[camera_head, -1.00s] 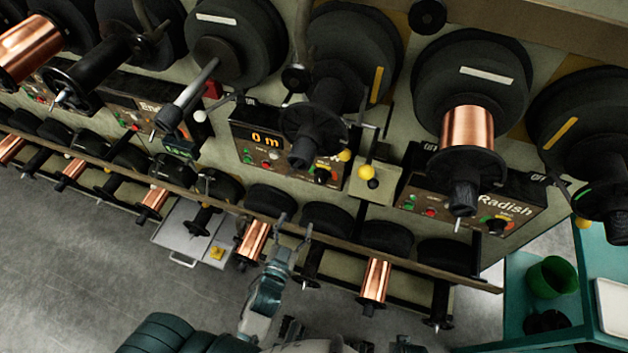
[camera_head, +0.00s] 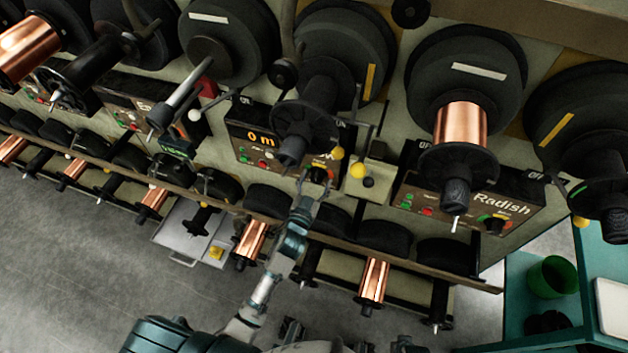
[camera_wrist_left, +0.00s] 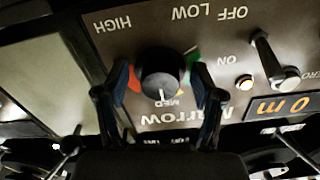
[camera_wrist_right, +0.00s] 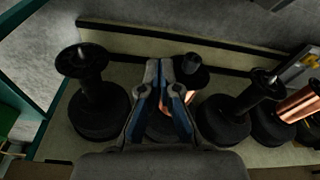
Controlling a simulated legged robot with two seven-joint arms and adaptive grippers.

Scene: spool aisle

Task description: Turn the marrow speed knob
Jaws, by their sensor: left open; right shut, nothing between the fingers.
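The marrow speed knob (camera_wrist_left: 160,75) is a round black knob on the brown Marrow panel (camera_wrist_left: 140,30), seen upside down in the left wrist view. Its white pointer line is at MED; LOW and HIGH are marked around it. In the head view the knob (camera_head: 319,175) is small and partly hidden by the left gripper. My left gripper (camera_head: 309,190) is open. Its fingers (camera_wrist_left: 160,88) stand on either side of the knob; whether they touch it I cannot tell. My right gripper (camera_wrist_right: 172,70) is shut and empty, in front of a copper spool (camera_wrist_right: 163,102) on the lower rack.
A yellow-ended lever (camera_head: 357,171) and another yellow ball (camera_head: 337,153) are just right of the knob. A black spool holder (camera_head: 305,125) juts out above the panel. The Radish panel (camera_head: 470,205) is further right. The rack's rail (camera_head: 390,258) runs below.

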